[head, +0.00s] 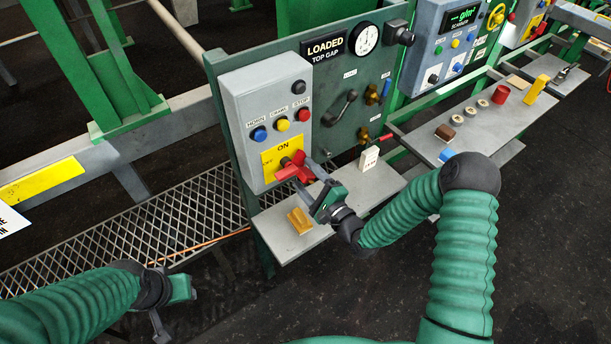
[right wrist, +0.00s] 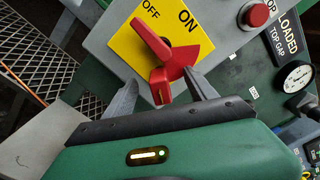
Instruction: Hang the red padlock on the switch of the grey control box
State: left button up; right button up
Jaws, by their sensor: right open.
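The grey control box (head: 268,112) stands at the left of the green panel. Its red switch (head: 292,168) sits on a yellow plate marked ON and OFF; the switch (right wrist: 165,62) shows large in the right wrist view. My right gripper (head: 312,170) is open in front of it.
The grey shelf (head: 275,243) below the box holds a brass-yellow block (head: 300,220) and a white tag (head: 369,158). Blue, yellow and red buttons sit above the switch. A second shelf (head: 476,135) at right holds a red cylinder (head: 501,94) and several small parts.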

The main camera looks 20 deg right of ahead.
jog(key=v, duration=0.6)
jog(key=shift+s+d+p, duration=0.15)
jog(key=shift+s+p, duration=0.2)
jog(key=shift+s, duration=0.05)
dwell(0.3)
